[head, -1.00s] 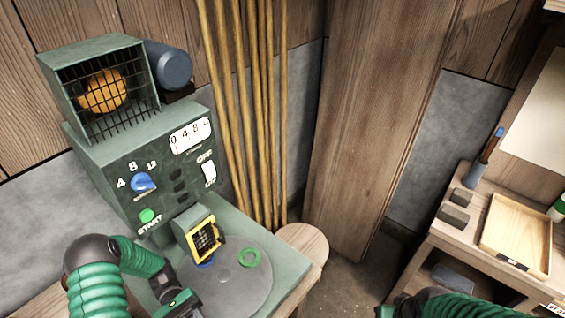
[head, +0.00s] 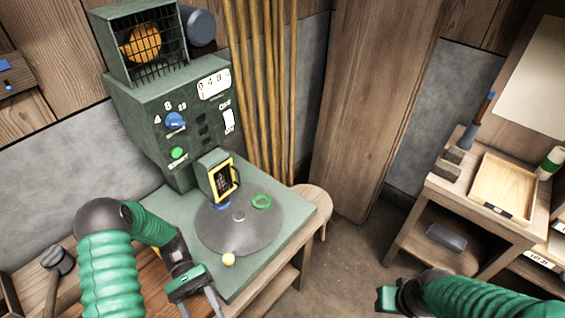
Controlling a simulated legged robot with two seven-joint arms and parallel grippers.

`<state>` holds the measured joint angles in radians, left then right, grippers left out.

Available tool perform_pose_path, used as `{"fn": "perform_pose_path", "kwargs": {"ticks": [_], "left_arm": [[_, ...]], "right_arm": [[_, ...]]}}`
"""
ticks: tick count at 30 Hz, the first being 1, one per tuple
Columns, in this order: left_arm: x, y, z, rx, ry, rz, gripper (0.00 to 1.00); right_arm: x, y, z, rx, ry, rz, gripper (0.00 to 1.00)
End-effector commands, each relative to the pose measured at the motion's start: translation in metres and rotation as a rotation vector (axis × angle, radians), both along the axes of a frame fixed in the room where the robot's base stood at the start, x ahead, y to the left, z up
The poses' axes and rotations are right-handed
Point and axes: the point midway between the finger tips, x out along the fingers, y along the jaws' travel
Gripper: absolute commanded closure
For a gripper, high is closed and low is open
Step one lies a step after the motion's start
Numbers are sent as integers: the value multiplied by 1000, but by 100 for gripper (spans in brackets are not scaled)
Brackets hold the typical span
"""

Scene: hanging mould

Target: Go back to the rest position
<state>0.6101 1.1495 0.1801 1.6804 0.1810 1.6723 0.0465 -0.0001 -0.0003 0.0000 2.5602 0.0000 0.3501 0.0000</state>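My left gripper (head: 199,302) is below and left of the green machine (head: 170,110), apart from its round grey plate (head: 213,240). Its two fingers look spread with nothing between them. My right gripper (head: 388,298) is low at right of centre, over the floor; its fingertips are not clear. The machine carries a blue dial (head: 175,120), a green start button (head: 177,153), a white switch (head: 229,121) and a yellow-framed grid (head: 222,180).
A wooden stool (head: 313,203) stands right of the machine. Yellow poles (head: 262,90) lean behind it. A wooden bench (head: 455,200) with a shallow tray (head: 503,188) is at the right. The floor (head: 345,265) between is clear.

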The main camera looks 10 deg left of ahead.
Motion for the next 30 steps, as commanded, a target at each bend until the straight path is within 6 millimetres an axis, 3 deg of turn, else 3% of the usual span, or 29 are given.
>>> {"fn": "perform_pose_path", "kwargs": {"ticks": [8,14,22,25,30], "left_arm": [[4,-4,-2,229,-246,-117,47],[20,-5,2,442,-572,-242,47],[68,-20,45,677,-1291,-400,47],[78,-27,58,695,-1434,-413,47],[82,-29,62,700,-1486,-413,47]], "right_arm": [[0,0,0,0,0,0,64],[0,0,0,0,0,0,64],[0,0,0,0,0,0,64],[0,0,0,0,0,0,64],[0,0,0,0,0,0,64]]}}
